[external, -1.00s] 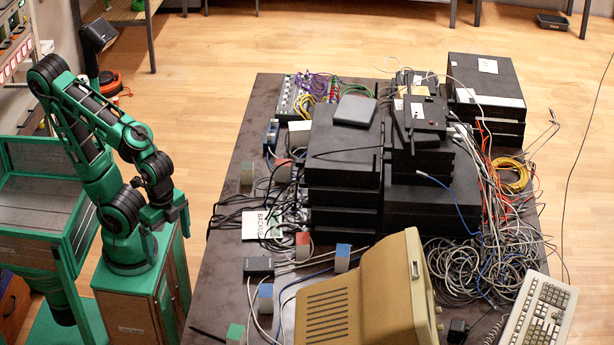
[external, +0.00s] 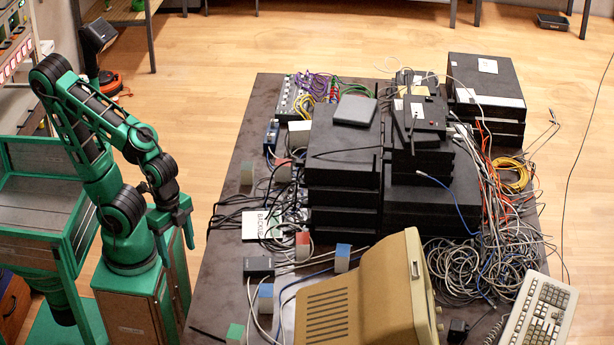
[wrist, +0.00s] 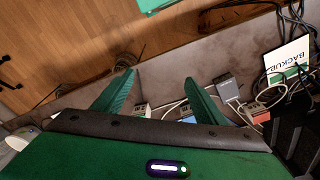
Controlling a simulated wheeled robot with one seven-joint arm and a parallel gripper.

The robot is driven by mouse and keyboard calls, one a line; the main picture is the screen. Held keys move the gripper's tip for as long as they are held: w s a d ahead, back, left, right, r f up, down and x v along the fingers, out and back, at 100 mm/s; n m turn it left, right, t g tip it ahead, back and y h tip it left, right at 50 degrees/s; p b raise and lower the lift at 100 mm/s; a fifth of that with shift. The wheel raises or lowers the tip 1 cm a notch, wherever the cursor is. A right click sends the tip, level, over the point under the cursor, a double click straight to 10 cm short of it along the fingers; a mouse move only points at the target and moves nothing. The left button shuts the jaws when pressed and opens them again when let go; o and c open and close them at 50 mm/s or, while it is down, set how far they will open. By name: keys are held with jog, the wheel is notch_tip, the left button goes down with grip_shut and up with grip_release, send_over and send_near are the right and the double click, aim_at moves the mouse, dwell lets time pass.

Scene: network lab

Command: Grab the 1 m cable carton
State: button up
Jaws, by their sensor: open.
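Several small pale cartons with coloured tops stand along the table's left side. In the external view these include a green one (external: 235,333), two blue ones (external: 265,298) (external: 342,258), and red ones (external: 303,245) (external: 283,170). No length marking is legible, so I cannot tell which is the 1 m carton. My gripper (external: 186,222) is left of the table, apart from the cartons. In the wrist view my gripper (wrist: 160,77) has its fingers spread and empty. A blue-topped carton (wrist: 187,116) is partly hidden behind the right finger; a red-topped one (wrist: 260,115) is farther right.
The table (external: 215,285) holds stacked black devices (external: 343,150), a beige monitor (external: 335,305), a keyboard (external: 540,318) and tangled cables (external: 475,268). A BACKUP card (external: 256,226) and a small dark box (external: 258,266) lie near the cartons. Thin cables run between the cartons.

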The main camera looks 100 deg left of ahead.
aim_at(337, 251)
jog(key=w+a+f+n+t+h, duration=0.1)
jog(key=w+f+t, duration=0.25)
jog(key=w, duration=0.95)
jog(key=w+a+f+n+t+h, duration=0.1)
jog(key=w+f+t+h, duration=0.2)
jog(key=w, duration=0.9)
jog(key=w+a+f+n+t+y, duration=0.1)
jog(key=w+a+f+t, duration=0.1)
jog(key=w+a, duration=0.2)
jog(key=w+a+f+n+t+y, duration=0.1)
jog(key=w+a+f+y, duration=0.1)
jog(key=w+a, duration=0.2)
jog(key=w+a+f+n+t+y, duration=0.1)
jog(key=w+a+f+n+t, duration=0.1)
jog(key=a, duration=0.6)
jog(key=shift+w+t+y, duration=0.35)
jog(key=shift+w+y, duration=0.05)
jog(key=shift+w, duration=0.5)
jog(key=shift+w+a+f, duration=0.1)
jog(key=shift+w, duration=0.15)
jog(key=x, duration=0.4)
jog(key=shift+w, duration=0.25)
jog(key=shift+a+x, duration=0.15)
jog(key=shift+x, duration=1.3)
jog(key=shift+a+x, duration=0.15)
jog(key=shift+x, duration=1.3)
